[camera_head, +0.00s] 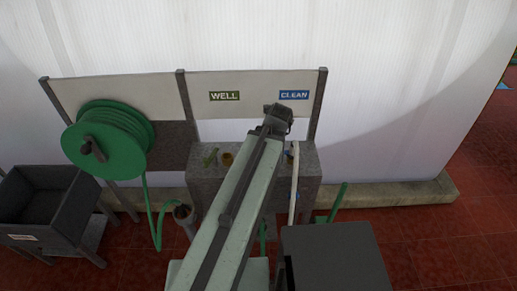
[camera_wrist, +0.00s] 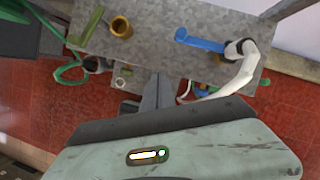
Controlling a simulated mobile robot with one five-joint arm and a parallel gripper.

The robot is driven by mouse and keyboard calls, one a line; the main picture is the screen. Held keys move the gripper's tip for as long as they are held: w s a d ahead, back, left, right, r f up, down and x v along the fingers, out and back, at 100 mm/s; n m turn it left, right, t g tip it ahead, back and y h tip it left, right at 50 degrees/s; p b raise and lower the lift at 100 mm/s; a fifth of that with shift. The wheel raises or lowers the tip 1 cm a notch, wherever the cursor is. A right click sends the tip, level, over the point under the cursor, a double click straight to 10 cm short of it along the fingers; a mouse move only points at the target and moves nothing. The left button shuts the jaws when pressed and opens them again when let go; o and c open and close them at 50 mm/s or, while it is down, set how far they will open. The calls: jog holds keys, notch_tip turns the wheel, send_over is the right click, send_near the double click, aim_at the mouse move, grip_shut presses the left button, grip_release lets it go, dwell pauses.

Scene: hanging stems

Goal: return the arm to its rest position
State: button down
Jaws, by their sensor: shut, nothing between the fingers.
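My arm (camera_head: 228,218) stretches up from the bottom of the head view toward the trough, its dark end joint (camera_head: 278,120) in front of the white panel between the two signs. In the wrist view my gripper (camera_wrist: 158,78) shows as narrow grey fingers, shut and empty. They point toward the front edge of the grey trough block (camera_wrist: 170,40); I cannot tell whether they touch it. The gripper is not clearly visible in the head view, where the arm covers part of the block (camera_head: 305,170).
The block has a brass fitting (camera_wrist: 121,27), a green lever (camera_wrist: 90,22), a blue lever (camera_wrist: 198,41) and a white pipe (camera_wrist: 243,72). WELL (camera_head: 224,96) and CLEAN (camera_head: 294,95) signs hang behind. Red floor at right is open.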

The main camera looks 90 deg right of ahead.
jog(key=shift+s, duration=0.3)
